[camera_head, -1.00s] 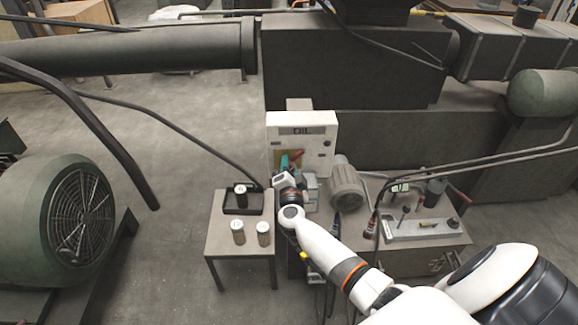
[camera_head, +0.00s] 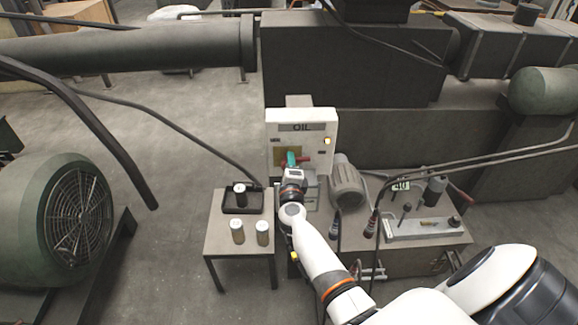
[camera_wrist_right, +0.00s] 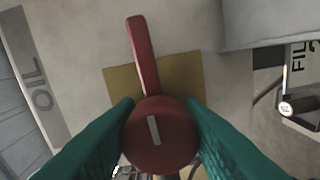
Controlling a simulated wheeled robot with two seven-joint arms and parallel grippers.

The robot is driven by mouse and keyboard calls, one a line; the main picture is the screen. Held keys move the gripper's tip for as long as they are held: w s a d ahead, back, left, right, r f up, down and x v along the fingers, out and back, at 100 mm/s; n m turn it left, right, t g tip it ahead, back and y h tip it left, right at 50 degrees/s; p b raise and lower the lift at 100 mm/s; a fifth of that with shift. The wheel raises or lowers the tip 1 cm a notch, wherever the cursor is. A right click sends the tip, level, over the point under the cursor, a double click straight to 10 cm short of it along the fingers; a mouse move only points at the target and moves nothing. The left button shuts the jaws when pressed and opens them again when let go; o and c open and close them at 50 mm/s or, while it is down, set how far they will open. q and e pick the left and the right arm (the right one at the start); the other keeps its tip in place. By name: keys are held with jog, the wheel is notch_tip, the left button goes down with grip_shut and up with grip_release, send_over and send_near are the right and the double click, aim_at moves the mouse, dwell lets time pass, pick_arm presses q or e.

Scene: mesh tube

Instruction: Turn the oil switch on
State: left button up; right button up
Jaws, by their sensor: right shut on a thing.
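The white OIL box (camera_head: 318,133) stands behind the small tables, with a yellow plate on its front. The red switch (camera_head: 303,159) on that plate has a handle pointing right in the head view. In the right wrist view the red switch (camera_wrist_right: 160,136) shows a round knob with a pale mark, its handle pointing up in the picture over the yellow plate (camera_wrist_right: 183,88). My right gripper (camera_head: 291,160) has its green fingers on both sides of the round knob, closed on it. A small lamp (camera_head: 327,141) on the box glows yellow. My left gripper is out of view.
A grey motor (camera_head: 347,186) stands right of the box. A bench with a metal plate (camera_head: 405,231) and a display reading 40 (camera_head: 400,186) lies further right.

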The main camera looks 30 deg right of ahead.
jog(key=shift+f+m, duration=0.1)
jog(key=shift+m, duration=0.2)
jog(key=o, duration=1)
jog(key=shift+s, duration=0.1)
jog(key=v, duration=1.2)
jog(key=shift+b, duration=0.4)
